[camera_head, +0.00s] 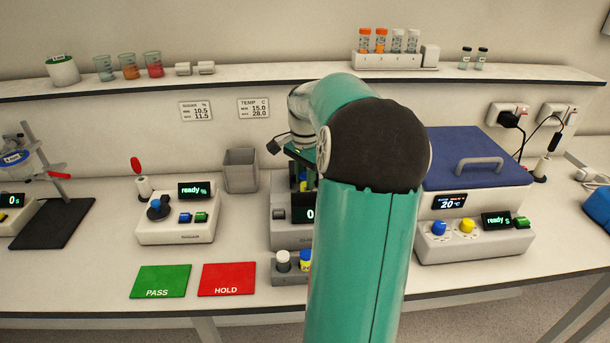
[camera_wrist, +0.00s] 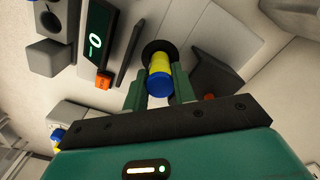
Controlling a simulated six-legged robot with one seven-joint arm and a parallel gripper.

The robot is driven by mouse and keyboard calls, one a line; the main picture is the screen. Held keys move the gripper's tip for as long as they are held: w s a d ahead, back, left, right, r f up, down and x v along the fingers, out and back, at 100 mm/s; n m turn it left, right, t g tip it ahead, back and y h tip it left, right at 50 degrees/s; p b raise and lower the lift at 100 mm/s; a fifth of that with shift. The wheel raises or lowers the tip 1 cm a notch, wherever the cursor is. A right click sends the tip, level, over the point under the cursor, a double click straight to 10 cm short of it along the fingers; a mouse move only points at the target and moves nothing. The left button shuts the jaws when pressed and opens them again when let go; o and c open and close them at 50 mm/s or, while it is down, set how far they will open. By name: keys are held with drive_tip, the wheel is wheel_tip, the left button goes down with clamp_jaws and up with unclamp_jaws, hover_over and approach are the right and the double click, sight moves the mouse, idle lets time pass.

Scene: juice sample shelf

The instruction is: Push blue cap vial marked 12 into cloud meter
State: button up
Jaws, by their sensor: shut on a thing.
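A blue-capped vial with a yellow body (camera_wrist: 159,75) is between the fingers of my gripper (camera_wrist: 160,84) in the wrist view. The gripper is shut on it. The vial's far end is at the round black port (camera_wrist: 152,47) of the cloud meter (camera_wrist: 128,18); I cannot tell how deep it sits. No number is readable on the vial. In the head view the cloud meter (camera_head: 280,237) shows a 0 on its dark display, and my arm covers its right part. My gripper (camera_head: 303,172) is over the meter there, mostly hidden by my arm.
A small rack (camera_head: 287,280) in front of the meter holds a white-capped vial (camera_head: 283,261) and a blue-capped one (camera_head: 305,261). The sugar meter (camera_head: 178,226) and grey bin (camera_head: 241,170) stand left. A blue-lidded device (camera_head: 472,200) stands right. Green PASS (camera_head: 160,281) and red HOLD (camera_head: 227,279) mats are clear.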

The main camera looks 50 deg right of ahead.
sight(305, 187)
drive_tip(key=shift+f, duration=1.8)
idle(0.5)
drive_tip(key=o, duration=1.1)
drive_tip(key=shift+c, duration=0.2)
drive_tip(key=shift+r, duration=0.15)
wheel_tip(305, 187, up, 14)
drive_tip(key=shift+f, duration=0.2)
